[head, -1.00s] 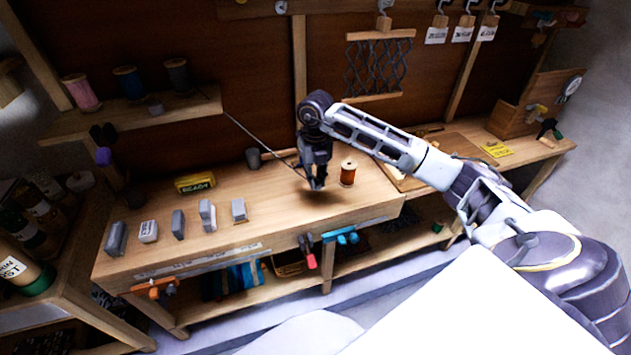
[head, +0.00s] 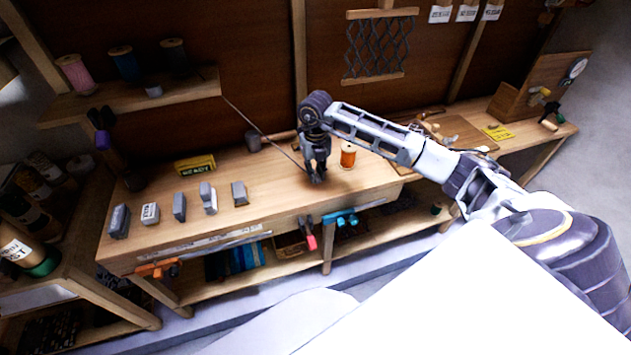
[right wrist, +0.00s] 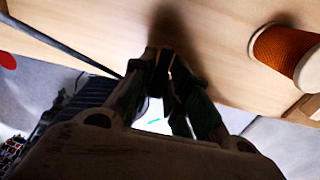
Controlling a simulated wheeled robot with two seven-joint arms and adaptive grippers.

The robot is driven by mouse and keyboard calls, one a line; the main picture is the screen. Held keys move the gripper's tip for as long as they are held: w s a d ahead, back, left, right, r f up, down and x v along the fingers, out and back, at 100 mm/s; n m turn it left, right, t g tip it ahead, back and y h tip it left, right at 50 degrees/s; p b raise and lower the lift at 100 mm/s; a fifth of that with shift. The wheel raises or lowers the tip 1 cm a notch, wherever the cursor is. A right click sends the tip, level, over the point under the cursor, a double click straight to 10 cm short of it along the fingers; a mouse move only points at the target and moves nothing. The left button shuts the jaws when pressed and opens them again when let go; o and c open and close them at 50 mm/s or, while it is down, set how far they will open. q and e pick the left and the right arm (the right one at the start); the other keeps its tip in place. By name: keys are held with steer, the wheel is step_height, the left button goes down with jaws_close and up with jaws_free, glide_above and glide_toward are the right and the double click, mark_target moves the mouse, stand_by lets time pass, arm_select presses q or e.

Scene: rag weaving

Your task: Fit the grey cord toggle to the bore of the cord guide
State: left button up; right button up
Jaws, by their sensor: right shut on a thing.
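My right gripper (head: 317,178) is just above the wooden bench top, near its front edge. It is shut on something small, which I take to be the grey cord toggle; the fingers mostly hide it. In the right wrist view the fingertips (right wrist: 163,56) are close together above bare wood. A thin dark cord (head: 262,133) runs straight from the shelf edge down to this gripper; in the right wrist view it comes in from the upper left (right wrist: 65,47). I cannot tell which part is the cord guide, and its bore is not visible. My left gripper is not in view.
An orange thread spool (head: 347,156) stands just right of the gripper. A grey cylinder (head: 253,141) is at the back. Red-handled (head: 311,240) and blue clamps (head: 341,220) hang at the front edge.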

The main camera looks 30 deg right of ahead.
mark_target(316, 174)
steer(key=shift+f+p, duration=0.3)
steer(key=shift+f, duration=1.65)
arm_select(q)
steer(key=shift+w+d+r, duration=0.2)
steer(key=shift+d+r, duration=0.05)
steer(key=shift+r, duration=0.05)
arm_select(e)
steer(key=shift+f, duration=0.35)
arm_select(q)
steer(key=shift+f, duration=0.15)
arm_select(e)
steer(key=shift+f, duration=0.15)
steer(key=o, duration=0.8)
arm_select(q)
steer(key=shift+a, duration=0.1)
arm_select(e)
step_height(316, 174, up, 14)
steer(key=shift+a+f+b, duration=0.1)
steer(key=shift+f+b, duration=0.05)
steer(key=shift+b, duration=0.65)
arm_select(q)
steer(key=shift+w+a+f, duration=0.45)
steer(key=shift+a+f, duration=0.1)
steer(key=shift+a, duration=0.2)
